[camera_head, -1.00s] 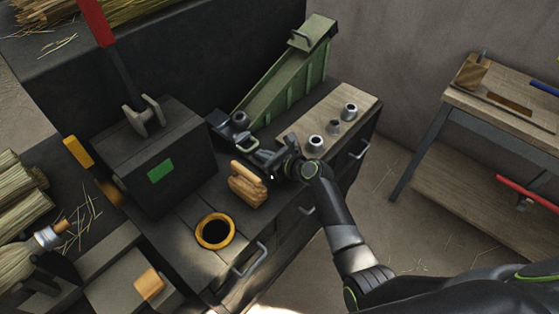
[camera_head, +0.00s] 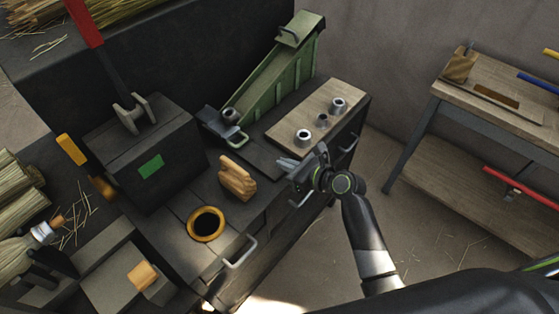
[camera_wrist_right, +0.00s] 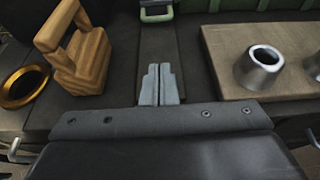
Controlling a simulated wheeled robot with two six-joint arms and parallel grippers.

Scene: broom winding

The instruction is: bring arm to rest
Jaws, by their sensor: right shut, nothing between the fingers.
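My right gripper (camera_head: 299,168) is shut and empty over the front edge of the dark workbench (camera_head: 192,187). It is between the wooden handled block (camera_head: 237,178) and the pale wooden board (camera_head: 345,96). In the right wrist view its closed fingertips (camera_wrist_right: 158,85) point at the dark bench top. The wooden block (camera_wrist_right: 78,50) is left of the fingers there, and the board (camera_wrist_right: 225,60) is to their right. Nothing is between the fingers. My left gripper is not in view.
Metal collars (camera_head: 304,136) stand on the board. A green chute (camera_head: 275,80) slopes down behind. A yellow-rimmed hole (camera_head: 205,224) and a dark box with a red lever (camera_head: 146,165) are at left. Handles (camera_head: 240,254) jut from the bench front. Open floor (camera_head: 425,225) lies at right.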

